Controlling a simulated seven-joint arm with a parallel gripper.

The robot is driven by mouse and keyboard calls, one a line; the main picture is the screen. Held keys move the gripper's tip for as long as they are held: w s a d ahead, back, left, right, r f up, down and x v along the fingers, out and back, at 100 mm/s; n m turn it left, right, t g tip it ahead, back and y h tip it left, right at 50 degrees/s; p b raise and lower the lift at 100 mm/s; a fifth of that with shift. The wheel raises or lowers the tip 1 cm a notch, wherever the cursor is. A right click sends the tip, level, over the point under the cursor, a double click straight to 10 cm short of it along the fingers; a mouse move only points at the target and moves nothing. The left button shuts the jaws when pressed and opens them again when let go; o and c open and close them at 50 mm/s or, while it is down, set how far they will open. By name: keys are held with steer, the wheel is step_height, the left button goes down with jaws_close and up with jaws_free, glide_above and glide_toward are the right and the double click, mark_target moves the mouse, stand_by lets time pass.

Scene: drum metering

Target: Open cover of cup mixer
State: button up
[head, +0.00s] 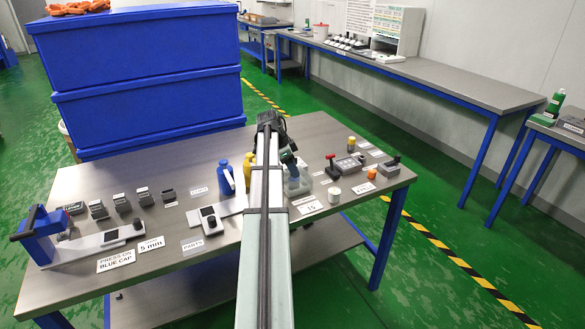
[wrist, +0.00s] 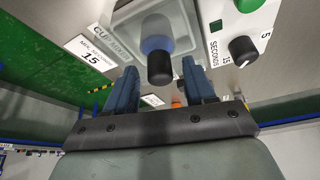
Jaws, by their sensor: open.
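The cup mixer (wrist: 108,38), marked with partly readable lettering, is at the top of the wrist view. A clear, greyish cover (wrist: 183,22) seems to sit on it. A dark knob with a blue band (wrist: 158,62) stands out from the cover. My gripper (wrist: 160,76) is open, with one blue finger on each side of the knob in the picture. I cannot tell whether they touch it. In the head view a pale, see-through body that looks like the mixer (head: 298,182) stands right of my arm, partly hidden. My fingertips are hidden there.
A "15" seconds card (wrist: 91,53) lies beside the mixer. A panel with a green button and black dial (wrist: 243,50) is on the other side. A blue bottle (head: 226,178) and yellow bottle stand left of my arm. Small devices (head: 348,164) stand right of the mixer.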

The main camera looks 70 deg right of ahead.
steer(key=shift+s+f, duration=0.1)
steer(key=shift+f, duration=0.1)
steer(key=shift+c, duration=0.5)
jaws_close()
